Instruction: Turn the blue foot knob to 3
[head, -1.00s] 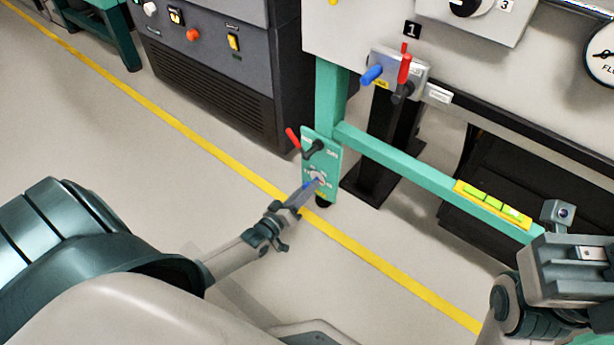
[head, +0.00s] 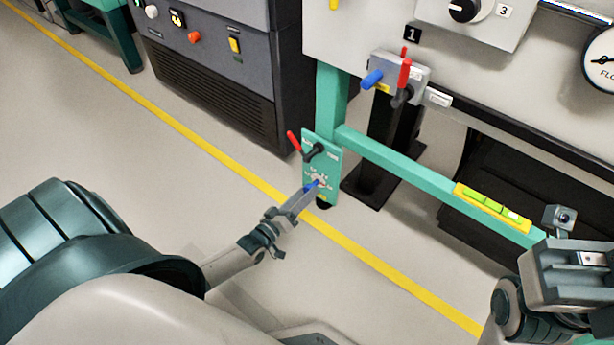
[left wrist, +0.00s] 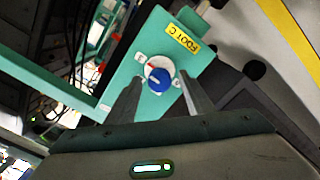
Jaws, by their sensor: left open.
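The blue foot knob (left wrist: 160,80) sits on a white dial on a green panel (left wrist: 140,48) in the left wrist view. A red mark shows on the dial beside the knob; I cannot read the digits around it. A yellow label (left wrist: 182,38) reading FOOT C is next to it. My left gripper (left wrist: 160,93) is open, with one finger on each side of the knob; I cannot tell whether they touch it. In the head view the left gripper (head: 309,190) is at the low panel (head: 335,170), partly covering the knob. My right wrist (head: 572,272) shows at lower right, its fingers unseen.
A red-handled lever (head: 295,142) is on the same panel just above the dial. A green frame beam (head: 400,162) with a yellow level (head: 485,205) runs right. A valve block (head: 385,68) with blue and red handles stands above. The floor at left is clear.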

